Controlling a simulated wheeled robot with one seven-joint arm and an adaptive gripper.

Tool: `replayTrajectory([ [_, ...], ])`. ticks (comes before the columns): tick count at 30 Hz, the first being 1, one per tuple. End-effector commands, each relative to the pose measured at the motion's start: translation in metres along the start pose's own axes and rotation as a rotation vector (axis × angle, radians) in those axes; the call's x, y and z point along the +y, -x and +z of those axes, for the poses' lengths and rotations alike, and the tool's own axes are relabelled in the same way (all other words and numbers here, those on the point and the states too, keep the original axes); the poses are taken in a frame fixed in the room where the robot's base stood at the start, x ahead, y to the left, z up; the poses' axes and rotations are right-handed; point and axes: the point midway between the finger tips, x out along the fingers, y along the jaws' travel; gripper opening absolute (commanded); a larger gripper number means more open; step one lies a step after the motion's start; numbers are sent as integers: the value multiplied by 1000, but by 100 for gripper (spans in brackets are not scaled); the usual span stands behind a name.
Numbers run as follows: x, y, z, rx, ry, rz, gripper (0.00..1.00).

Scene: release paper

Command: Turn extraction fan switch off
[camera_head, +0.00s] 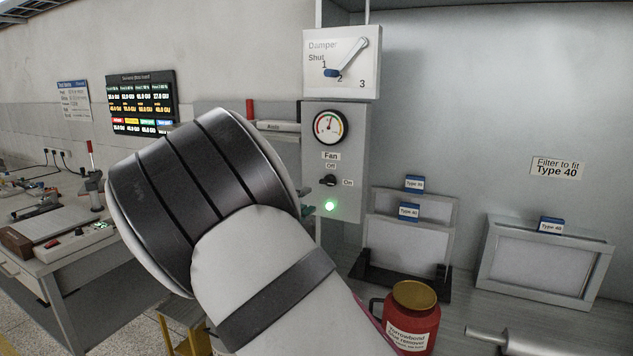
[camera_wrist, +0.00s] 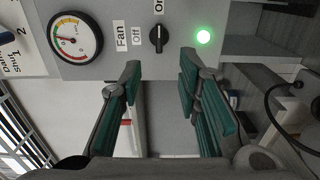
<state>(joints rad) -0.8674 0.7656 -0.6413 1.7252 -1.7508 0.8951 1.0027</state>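The fan switch (camera_head: 328,180) is a small black knob on a grey panel (camera_head: 347,140), with an "Off" label above it and an "On" label to its right. The knob lies roughly sideways, in line with "On". A green lamp (camera_head: 330,205) glows below it. In the wrist view, which is turned on its side, the knob (camera_wrist: 158,39) and the lit lamp (camera_wrist: 203,37) show near the top. My gripper (camera_wrist: 160,76) is open and empty, its two fingers apart, with the knob just beyond the gap between them.
A round gauge (camera_head: 331,127) sits above the switch, and a damper box (camera_head: 341,63) with a lever is higher. Framed filters (camera_head: 545,262) and a red tin (camera_head: 411,320) stand at right. A workbench (camera_head: 65,245) is at left.

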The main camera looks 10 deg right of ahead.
Motion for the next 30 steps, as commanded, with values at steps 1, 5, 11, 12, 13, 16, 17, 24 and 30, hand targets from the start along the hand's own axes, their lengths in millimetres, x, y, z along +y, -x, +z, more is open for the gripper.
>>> replayTrajectory([
  [1, 0, -1, -2, 6, 5, 8, 31],
  [5, 0, -10, -4, 9, 6, 10, 31],
  [11, 0, -44, -3, 6, 6, 10, 31],
  [12, 0, -52, -3, 6, 6, 9, 31],
  [13, 0, -59, -2, 6, 6, 9, 31],
  [16, 0, -79, -3, 5, 6, 9, 31],
  [17, 0, -84, -3, 6, 6, 9, 31],
  [24, 0, -122, -4, 6, 6, 8, 31],
  [30, 0, -136, -4, 8, 5, 7, 31],
])
